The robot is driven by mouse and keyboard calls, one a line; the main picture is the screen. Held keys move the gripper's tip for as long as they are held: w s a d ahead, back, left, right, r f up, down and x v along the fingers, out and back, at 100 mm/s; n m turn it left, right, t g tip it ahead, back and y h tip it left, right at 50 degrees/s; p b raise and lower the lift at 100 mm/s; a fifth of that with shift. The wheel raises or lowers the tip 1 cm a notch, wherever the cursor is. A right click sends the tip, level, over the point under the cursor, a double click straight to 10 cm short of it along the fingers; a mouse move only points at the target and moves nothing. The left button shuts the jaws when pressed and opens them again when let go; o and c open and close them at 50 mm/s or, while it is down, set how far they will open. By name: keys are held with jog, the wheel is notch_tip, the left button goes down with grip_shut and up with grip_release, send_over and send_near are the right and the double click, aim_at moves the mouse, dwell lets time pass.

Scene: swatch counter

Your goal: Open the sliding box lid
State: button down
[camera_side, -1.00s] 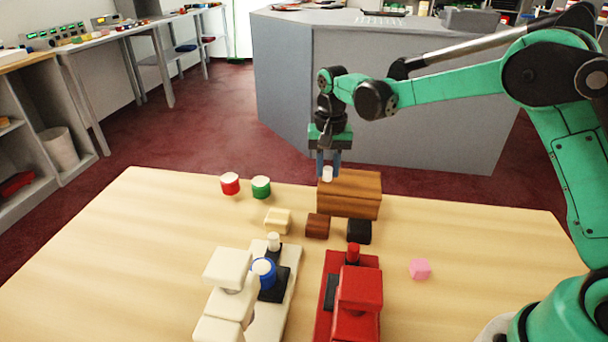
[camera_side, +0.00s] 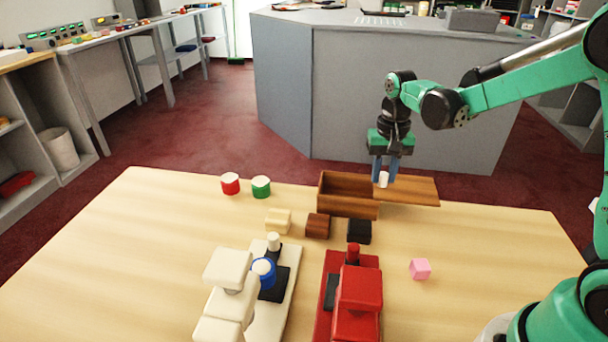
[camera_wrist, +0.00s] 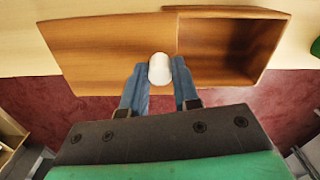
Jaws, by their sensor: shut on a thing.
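The wooden box (camera_side: 347,208) stands at the far edge of the table, and its open interior (camera_wrist: 222,46) shows empty in the wrist view. Its wooden lid (camera_side: 412,189) is slid to the right in the side view and overhangs past the box; it also shows in the wrist view (camera_wrist: 100,48). A white knob (camera_side: 383,179) stands on the lid. My gripper (camera_side: 384,170) is shut on this knob, with one blue finger on each side of it (camera_wrist: 160,82).
Red (camera_side: 230,183) and green (camera_side: 261,187) cylinders stand left of the box. Cream (camera_side: 278,220), brown (camera_side: 317,225) and black (camera_side: 359,229) blocks lie in front. White (camera_side: 225,285) and red (camera_side: 358,292) machines stand nearer, with a pink cube (camera_side: 420,268) to the right.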

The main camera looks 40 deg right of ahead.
jog(key=c, duration=0.7)
grip_release()
jog(key=shift+o, duration=0.2)
jog(key=shift+r, duration=2.85)
jog(key=shift+s+a+r, duration=0.25)
jog(key=shift+a, duration=0.05)
jog(key=s+a+r+n+t, duration=0.1)
jog(key=s+a+n+t, duration=0.6)
jog(key=s, duration=0.1)
jog(key=shift+a, duration=0.4)
